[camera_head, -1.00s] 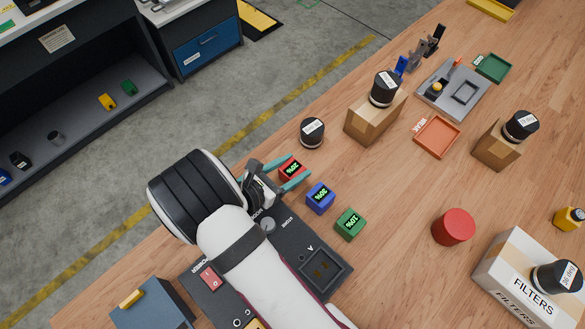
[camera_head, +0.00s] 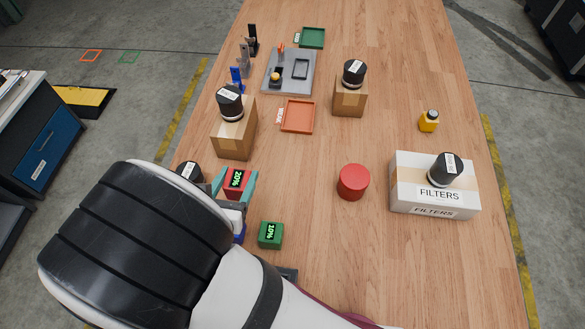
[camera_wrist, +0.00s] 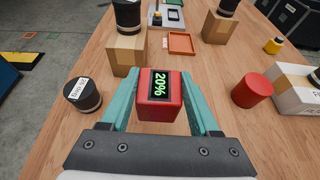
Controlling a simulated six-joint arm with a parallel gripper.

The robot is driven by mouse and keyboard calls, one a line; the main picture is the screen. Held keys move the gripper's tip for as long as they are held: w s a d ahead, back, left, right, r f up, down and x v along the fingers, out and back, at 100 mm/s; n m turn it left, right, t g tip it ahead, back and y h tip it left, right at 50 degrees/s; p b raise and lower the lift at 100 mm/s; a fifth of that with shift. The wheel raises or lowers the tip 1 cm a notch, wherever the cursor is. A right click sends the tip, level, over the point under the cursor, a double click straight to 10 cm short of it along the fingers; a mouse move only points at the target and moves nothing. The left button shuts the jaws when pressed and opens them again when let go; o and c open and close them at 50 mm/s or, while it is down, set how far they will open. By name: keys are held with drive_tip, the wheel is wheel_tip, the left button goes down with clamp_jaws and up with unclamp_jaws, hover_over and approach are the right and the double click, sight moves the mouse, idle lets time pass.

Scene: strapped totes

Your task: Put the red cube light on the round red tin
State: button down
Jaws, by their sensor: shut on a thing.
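In the wrist view the red cube light (camera_wrist: 159,97) sits between the fingertips of my gripper (camera_wrist: 160,100) and seems to be above the wooden table. The round red tin (camera_head: 353,182) stands upright on the table to the right of my gripper, its top bare. The tin also shows at the right in the wrist view (camera_wrist: 252,91).
A white FILTERS box (camera_head: 434,190) stands right of the tin. A cardboard box (camera_head: 235,134) and an orange tray (camera_head: 298,117) lie beyond. Table between cube and tin is clear.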

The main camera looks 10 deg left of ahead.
drive_tip(key=w+d+r+m+g+h, duration=0.1)
drive_tip(key=w+d+m+h, duration=0.1)
drive_tip(key=w+d+h, duration=0.3)
drive_tip(key=w+d+r+m+h, duration=0.1)
drive_tip(key=w+d+m, duration=0.2)
drive_tip(key=d, duration=0.5)
drive_tip(key=m+g+h, duration=0.3)
drive_tip(key=m, duration=0.1)
hover_over(355, 176)
wheel_tip(355, 176, down, 5)
drive_tip(key=shift+d, duration=0.1)
drive_tip(key=shift+f, duration=0.45)
drive_tip(key=shift+f, duration=0.15)
drive_tip(key=shift+c, duration=0.6)
unclamp_jaws()
